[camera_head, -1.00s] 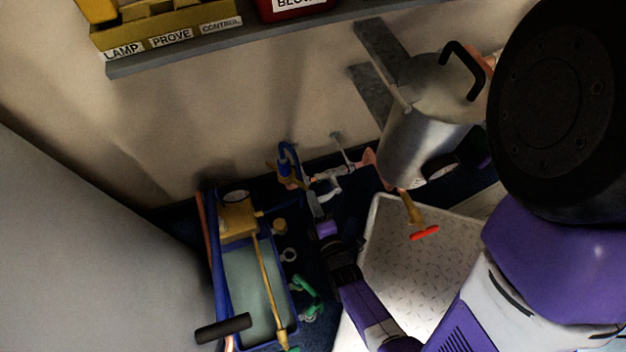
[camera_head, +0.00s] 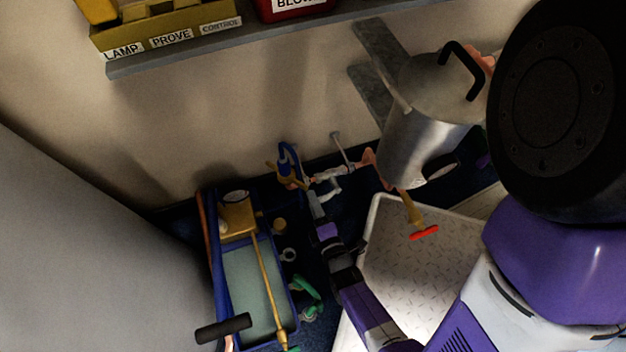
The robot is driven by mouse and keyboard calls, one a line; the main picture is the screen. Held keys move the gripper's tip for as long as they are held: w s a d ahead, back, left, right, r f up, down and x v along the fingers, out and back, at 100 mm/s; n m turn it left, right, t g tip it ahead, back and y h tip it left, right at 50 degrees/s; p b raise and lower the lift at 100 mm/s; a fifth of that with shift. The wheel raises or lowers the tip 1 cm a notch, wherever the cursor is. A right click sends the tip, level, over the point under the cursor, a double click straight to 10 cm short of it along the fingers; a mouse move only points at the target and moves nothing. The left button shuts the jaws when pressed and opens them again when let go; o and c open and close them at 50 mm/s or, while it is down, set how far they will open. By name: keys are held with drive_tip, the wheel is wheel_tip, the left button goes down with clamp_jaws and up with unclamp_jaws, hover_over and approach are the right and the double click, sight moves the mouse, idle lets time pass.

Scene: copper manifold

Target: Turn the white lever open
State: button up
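The copper manifold pipework (camera_head: 368,159) runs low along the wall, left of and below the metal tank. A white lever (camera_head: 331,187) shows on it, small in the view, just right of my gripper's end. A blue lever (camera_head: 287,160) stands at the manifold's left end. My gripper (camera_head: 314,203) points up toward the manifold, its tip beside or just under the white lever. I cannot tell whether it touches the lever. The fingers are too small and overlapped to show whether they are open or shut.
A metal tank (camera_head: 420,140) with a black handle hangs at the wall, with a red-handled drain tap (camera_head: 424,232) below. A white textured tray (camera_head: 400,275) lies to the right of my forearm. A blue-edged pump basin (camera_head: 255,285) stands left, with green fittings (camera_head: 306,288) beside it. A shelf (camera_head: 250,38) runs above.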

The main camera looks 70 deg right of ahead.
drive_tip(key=p+v, duration=0.1)
drive_tip(key=v, duration=0.6)
drive_tip(key=shift+a+p, duration=0.15)
drive_tip(key=shift+p, duration=0.15)
